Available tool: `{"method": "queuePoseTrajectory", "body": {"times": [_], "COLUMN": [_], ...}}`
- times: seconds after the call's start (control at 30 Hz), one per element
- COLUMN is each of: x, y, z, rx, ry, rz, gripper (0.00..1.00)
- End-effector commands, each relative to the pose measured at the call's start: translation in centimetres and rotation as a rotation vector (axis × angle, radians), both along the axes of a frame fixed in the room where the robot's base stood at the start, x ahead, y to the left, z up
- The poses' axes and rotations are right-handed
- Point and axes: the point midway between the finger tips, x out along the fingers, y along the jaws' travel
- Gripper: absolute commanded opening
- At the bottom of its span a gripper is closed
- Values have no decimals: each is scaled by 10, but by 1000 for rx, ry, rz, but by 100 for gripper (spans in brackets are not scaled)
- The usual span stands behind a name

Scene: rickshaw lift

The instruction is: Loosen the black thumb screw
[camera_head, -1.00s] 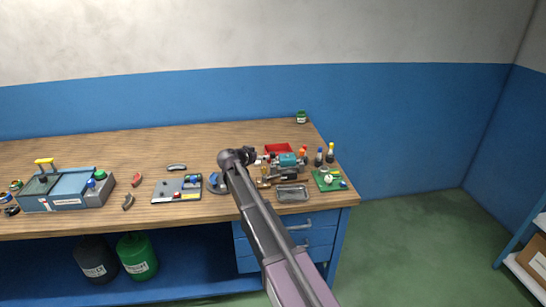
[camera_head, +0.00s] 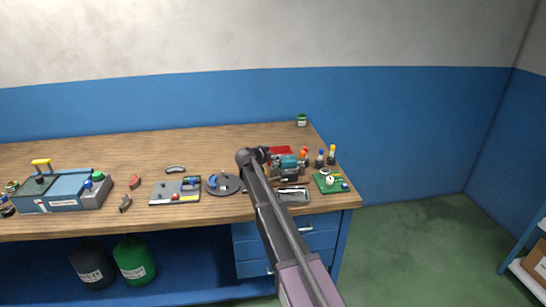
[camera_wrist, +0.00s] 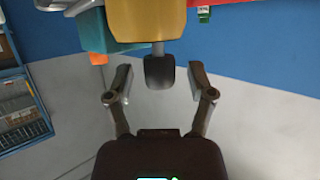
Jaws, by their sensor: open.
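The black thumb screw (camera_wrist: 159,72) shows in the wrist view as a dark block on a short grey shaft. The shaft comes out of a brass-yellow body (camera_wrist: 146,20). My gripper (camera_wrist: 160,78) is open, with one finger on each side of the screw. A gap shows between each finger and the screw. In the head view, the end of my arm is beside the small teal-and-grey machine (camera_head: 288,165) at the right of the bench. My arm hides the screw there.
The wooden workbench (camera_head: 110,150) also carries a metal tray (camera_head: 294,195), a green board (camera_head: 328,183), small bottles (camera_head: 332,153), a grey round stand (camera_head: 224,188), a panel (camera_head: 174,191) and a blue-grey box (camera_head: 62,194). The bench's back middle is clear.

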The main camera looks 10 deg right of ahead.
Motion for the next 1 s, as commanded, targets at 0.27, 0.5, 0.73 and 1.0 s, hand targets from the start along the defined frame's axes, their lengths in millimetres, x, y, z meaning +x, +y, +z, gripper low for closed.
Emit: {"method": "queuePoseTrajectory", "body": {"times": [0.27, 0.5, 0.73, 1.0], "x": [0, 0, -1, -2], "y": [0, 0, -1, -2], "z": [0, 0, 0, 0], "rx": [0, 0, -1, 0], "ry": [0, 0, 1, 0], "rz": [0, -1, 19, 118], "gripper": [23, 0, 0, 0]}}
